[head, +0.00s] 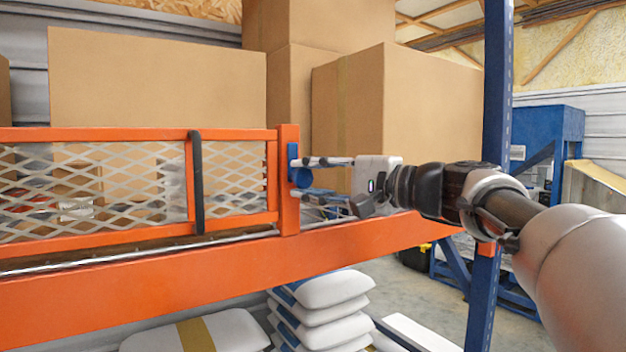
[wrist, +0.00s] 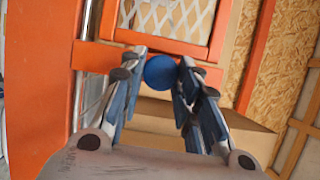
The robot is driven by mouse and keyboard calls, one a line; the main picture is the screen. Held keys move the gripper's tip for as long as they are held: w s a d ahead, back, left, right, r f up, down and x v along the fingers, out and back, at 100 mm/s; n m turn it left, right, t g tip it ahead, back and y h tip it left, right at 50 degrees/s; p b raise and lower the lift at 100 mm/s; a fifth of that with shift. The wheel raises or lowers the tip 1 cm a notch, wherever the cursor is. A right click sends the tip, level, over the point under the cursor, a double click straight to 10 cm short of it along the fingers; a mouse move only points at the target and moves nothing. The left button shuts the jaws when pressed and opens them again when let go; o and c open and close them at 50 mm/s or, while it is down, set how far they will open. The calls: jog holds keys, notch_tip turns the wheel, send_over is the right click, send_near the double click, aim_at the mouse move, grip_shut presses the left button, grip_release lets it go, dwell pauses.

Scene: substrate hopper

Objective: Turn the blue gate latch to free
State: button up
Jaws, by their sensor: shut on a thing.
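The blue gate latch (head: 301,179) is at the right end of the orange mesh gate (head: 188,160), by the orange end post (head: 288,200). It shows a round knob, with a blue plate above it on the post. In the wrist view the round blue knob (wrist: 160,73) lies between the fingertips. My gripper (head: 310,176) reaches in from the right and is shut on the latch, one finger above and one below in the head view. Its fingers hide part of the latch, and I cannot tell its exact turn angle.
A black upright handle (head: 196,182) is on the gate. An orange beam (head: 180,276) runs below, with stacked white bags (head: 325,290) under it. Cardboard boxes (head: 420,100) stand behind. A blue rack upright (head: 487,220) rises close to my arm.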

jog(key=o, duration=1.1)
jog(key=shift+c, duration=0.2)
jog(key=v, duration=1.2)
jog(key=shift+f, duration=0.15)
